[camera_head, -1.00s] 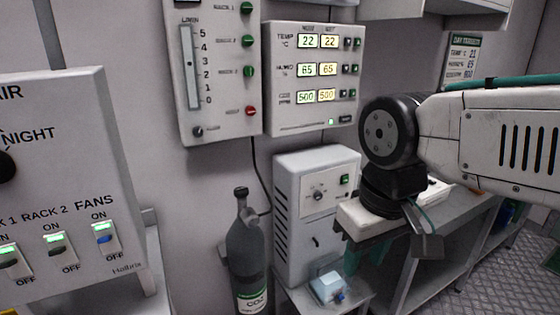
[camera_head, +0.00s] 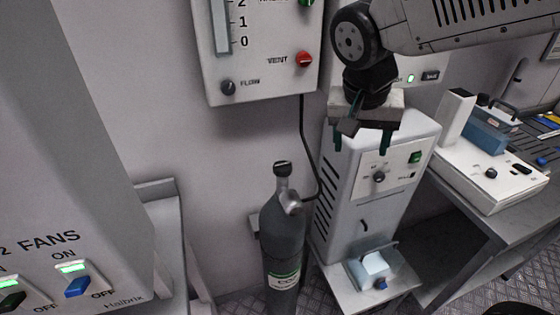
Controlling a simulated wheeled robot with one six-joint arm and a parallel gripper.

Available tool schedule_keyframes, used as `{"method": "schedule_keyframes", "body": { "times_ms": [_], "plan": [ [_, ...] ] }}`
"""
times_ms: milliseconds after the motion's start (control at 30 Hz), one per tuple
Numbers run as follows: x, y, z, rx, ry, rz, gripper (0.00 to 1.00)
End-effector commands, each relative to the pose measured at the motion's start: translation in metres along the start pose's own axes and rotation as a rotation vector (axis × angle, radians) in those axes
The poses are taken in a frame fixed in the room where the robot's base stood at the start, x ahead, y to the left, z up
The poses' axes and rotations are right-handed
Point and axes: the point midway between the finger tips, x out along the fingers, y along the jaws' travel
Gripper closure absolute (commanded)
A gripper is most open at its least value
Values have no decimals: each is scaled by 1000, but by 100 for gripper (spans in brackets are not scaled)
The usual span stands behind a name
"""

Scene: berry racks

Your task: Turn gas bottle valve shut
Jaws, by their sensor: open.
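A grey gas bottle (camera_head: 283,238) stands upright on the floor against the wall, left of a white cabinet. Its label, partly readable as CO2, is green and white. A black valve knob (camera_head: 283,167) sits on top of its neck. A side fitting (camera_head: 291,203) below the knob joins a dark hose. My gripper (camera_head: 362,145) hangs above and to the right of the valve, in front of the white cabinet. Its two dark green fingers point down, apart, with nothing between them. It does not touch the bottle.
The white cabinet (camera_head: 375,190) with a knob and green switch stands close right of the bottle. A low shelf (camera_head: 385,295) holds a small pale box (camera_head: 375,266). The FLOW and VENT panel (camera_head: 265,70) hangs above. A FANS switch box (camera_head: 60,200) fills the left.

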Motion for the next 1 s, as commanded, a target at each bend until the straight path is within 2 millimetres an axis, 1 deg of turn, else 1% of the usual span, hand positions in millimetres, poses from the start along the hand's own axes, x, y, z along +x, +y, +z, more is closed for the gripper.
{"method": "schedule_keyframes", "body": {
  "times_ms": [33, 67, 100, 200, 300, 400, 500, 567, 800, 900, 1000],
  "plan": [
    [8, -32, -6, 15, 18, 6, 37],
    [11, -49, -9, 35, 33, 5, 37],
    [16, -70, -12, 60, 52, 2, 37],
    [26, -117, -13, 110, 89, -11, 37],
    [34, -150, -10, 147, 113, -27, 37],
    [39, -170, -7, 170, 128, -39, 37],
    [46, -178, -6, 181, 132, -43, 37],
    [52, -178, -6, 182, 132, -43, 37],
    [90, -179, -12, 182, 131, -42, 37],
    [104, -179, -13, 181, 131, -42, 37],
    [112, -179, -15, 183, 132, -43, 37]
  ]
}}
